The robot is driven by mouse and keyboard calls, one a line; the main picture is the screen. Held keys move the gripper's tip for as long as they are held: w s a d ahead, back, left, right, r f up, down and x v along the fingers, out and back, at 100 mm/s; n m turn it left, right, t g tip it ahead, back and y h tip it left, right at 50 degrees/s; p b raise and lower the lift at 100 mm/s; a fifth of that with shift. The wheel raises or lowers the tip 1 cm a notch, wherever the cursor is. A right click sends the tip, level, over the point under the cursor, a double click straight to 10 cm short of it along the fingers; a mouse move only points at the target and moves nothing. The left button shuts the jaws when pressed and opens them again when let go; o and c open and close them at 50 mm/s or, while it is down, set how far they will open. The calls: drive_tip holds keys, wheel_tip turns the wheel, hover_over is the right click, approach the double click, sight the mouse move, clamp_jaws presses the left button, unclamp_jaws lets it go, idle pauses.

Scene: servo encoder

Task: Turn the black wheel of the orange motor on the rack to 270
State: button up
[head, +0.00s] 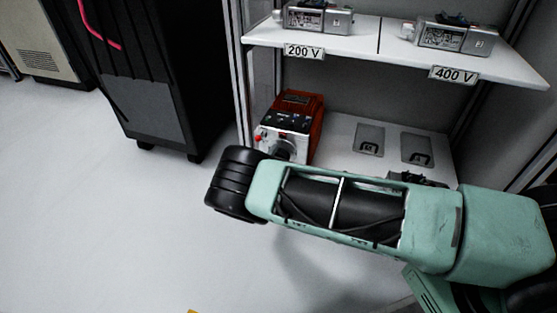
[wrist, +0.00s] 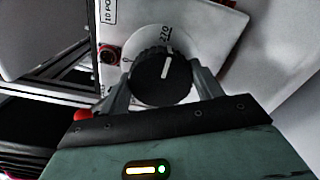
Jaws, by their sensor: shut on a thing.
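The orange motor (head: 303,106) sits on the lower rack shelf in the head view, its pale front panel facing my arm. In the wrist view its black wheel (wrist: 162,88) stands out from a white dial (wrist: 143,43). The wheel's white line points up in the picture, roughly toward the printed 270 (wrist: 167,33). A 0 mark is at the dial's left. My gripper (wrist: 163,84) is shut on the wheel, one finger on its left side and one on its right. In the head view my arm hides the gripper and most of the wheel.
A red round button (wrist: 109,53) is on the panel left of the dial. Grey units stand on the upper shelf (head: 372,42) above 200 V and 400 V labels. Flat grey plates (head: 370,139) lie right of the motor. A black cabinet (head: 150,90) stands left.

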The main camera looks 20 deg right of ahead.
drive_tip(key=o, duration=1)
drive_tip(key=shift+a, duration=0.1)
drive_tip(key=p+v, duration=0.5)
drive_tip(key=v, duration=1.2)
drive_tip(key=shift+s+p, duration=0.2)
drive_tip(key=shift+p, duration=0.15)
